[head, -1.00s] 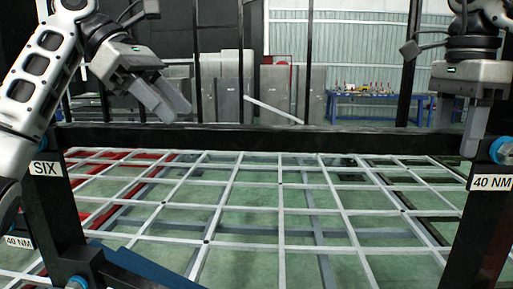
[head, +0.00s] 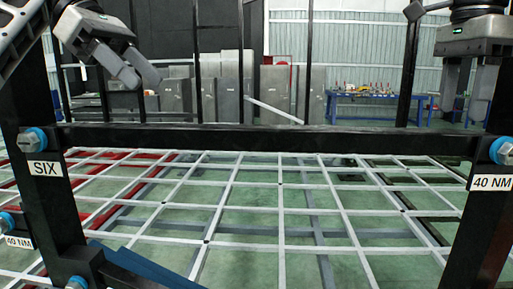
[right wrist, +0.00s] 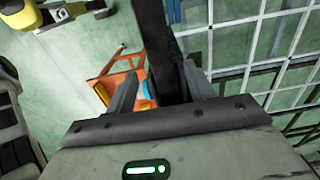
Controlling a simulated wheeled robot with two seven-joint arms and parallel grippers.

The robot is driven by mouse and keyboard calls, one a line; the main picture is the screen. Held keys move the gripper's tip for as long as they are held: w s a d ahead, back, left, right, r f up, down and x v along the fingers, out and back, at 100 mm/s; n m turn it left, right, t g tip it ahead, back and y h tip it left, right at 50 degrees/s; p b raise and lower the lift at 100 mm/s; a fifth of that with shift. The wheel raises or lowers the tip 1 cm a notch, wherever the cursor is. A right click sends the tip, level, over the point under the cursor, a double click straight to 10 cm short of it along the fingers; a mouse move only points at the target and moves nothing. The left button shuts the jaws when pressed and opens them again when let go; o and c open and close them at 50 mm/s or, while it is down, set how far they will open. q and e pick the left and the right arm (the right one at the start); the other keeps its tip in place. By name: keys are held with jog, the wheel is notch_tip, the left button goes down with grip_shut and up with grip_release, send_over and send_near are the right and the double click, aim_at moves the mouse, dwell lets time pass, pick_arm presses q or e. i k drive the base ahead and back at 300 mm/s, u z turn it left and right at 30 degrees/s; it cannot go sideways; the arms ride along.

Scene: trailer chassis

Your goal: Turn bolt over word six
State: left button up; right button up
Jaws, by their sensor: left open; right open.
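The blue-rimmed bolt (head: 33,139) over the word SIX is on the left black post in the head view. The label SIX (head: 45,169) is just below it. My left gripper (head: 137,74) is open and empty, above and to the right of that bolt and clear of it. My right gripper (head: 466,98) is open above the bolt (head: 502,150) over the right 40 NM label (head: 492,183). In the right wrist view its open fingers (right wrist: 160,85) lie either side of the black post, with a blue bolt part (right wrist: 148,90) between them in the picture.
A black crossbar (head: 270,138) spans between the posts, with a white grid (head: 280,185) behind it. Another bolt (head: 6,222) and 40 NM label (head: 19,241) are lower left. A blue workbench (head: 375,100) stands far back. An orange frame (right wrist: 108,84) shows in the right wrist view.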

aim_at(34, 139)
jog(key=k, duration=1.05)
